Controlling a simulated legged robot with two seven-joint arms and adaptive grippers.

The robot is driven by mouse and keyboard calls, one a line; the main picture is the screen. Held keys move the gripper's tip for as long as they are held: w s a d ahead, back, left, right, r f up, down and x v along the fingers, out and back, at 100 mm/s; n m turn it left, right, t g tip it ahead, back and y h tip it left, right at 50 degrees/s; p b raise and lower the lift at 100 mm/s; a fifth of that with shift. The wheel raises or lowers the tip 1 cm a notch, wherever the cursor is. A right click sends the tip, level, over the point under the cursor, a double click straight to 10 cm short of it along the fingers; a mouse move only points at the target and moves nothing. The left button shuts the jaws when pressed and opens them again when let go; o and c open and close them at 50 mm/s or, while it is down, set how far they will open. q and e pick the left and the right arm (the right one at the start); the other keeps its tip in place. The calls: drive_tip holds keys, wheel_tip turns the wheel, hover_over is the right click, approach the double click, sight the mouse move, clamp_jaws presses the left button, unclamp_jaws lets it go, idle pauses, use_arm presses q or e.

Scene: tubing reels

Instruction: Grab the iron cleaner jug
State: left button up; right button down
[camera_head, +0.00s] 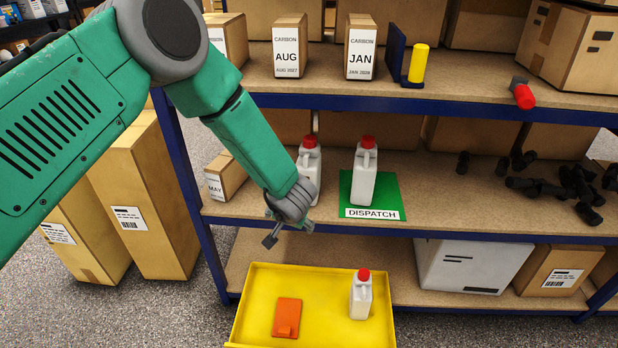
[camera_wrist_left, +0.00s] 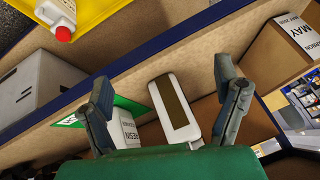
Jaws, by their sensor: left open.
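Three white jugs with red caps show in the head view; I cannot read which is the iron cleaner jug. One jug (camera_head: 311,160) stands on the middle shelf, partly hidden behind my left gripper (camera_head: 288,232). Another jug (camera_head: 363,178) stands upright on the green DISPATCH mat (camera_head: 388,190). A smaller-looking jug (camera_head: 360,297) stands in the yellow tray (camera_head: 315,276). My left gripper is open and empty in front of the middle shelf's edge. In the left wrist view, a white piece with a brown centre (camera_wrist_left: 191,132) shows between and beyond the spread fingers (camera_wrist_left: 163,80). My right gripper is not in view.
An orange object (camera_head: 287,316) lies in the tray. The MAY box (camera_head: 223,177) stands left on the middle shelf. Black fittings (camera_head: 575,185) lie at its right end. The upper shelf's blue edge (camera_head: 400,108) is above the jugs.

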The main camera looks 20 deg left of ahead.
sight(309, 152)
use_arm(q)
drive_tip(key=shift+n+h, duration=0.4)
drive_tip(key=shift+h, duration=0.1)
drive_tip(key=w+r, duration=0.2)
drive_tip(key=w, duration=0.2)
drive_tip(key=w+r+b, duration=0.1)
drive_tip(key=w+r, duration=0.1)
drive_tip(key=w, duration=0.3)
drive_tip(key=w+r, duration=0.2)
drive_tip(key=w, duration=0.3)
drive_tip(key=shift+w+d+r+b, duration=0.2)
drive_tip(key=shift+r+b, duration=0.15)
drive_tip(key=shift+r, duration=0.05)
drive_tip(key=shift+w+a+r, duration=0.1)
drive_tip(key=shift+w+a, duration=0.1)
drive_tip(key=shift+w, duration=0.35)
drive_tip(key=w+b, duration=0.1)
drive_tip(key=w, duration=0.1)
drive_tip(key=w+a, duration=0.1)
drive_tip(key=w, duration=0.1)
drive_tip(key=shift+w+a+b, duration=0.1)
drive_tip(key=shift+a+b, duration=0.05)
drive_tip(key=shift+b, duration=0.25)
drive_tip(key=shift+w+a+f+b, duration=0.15)
drive_tip(key=shift+w+f+b, duration=0.15)
drive_tip(key=shift+f, duration=0.25)
drive_tip(key=shift+c, duration=0.3)
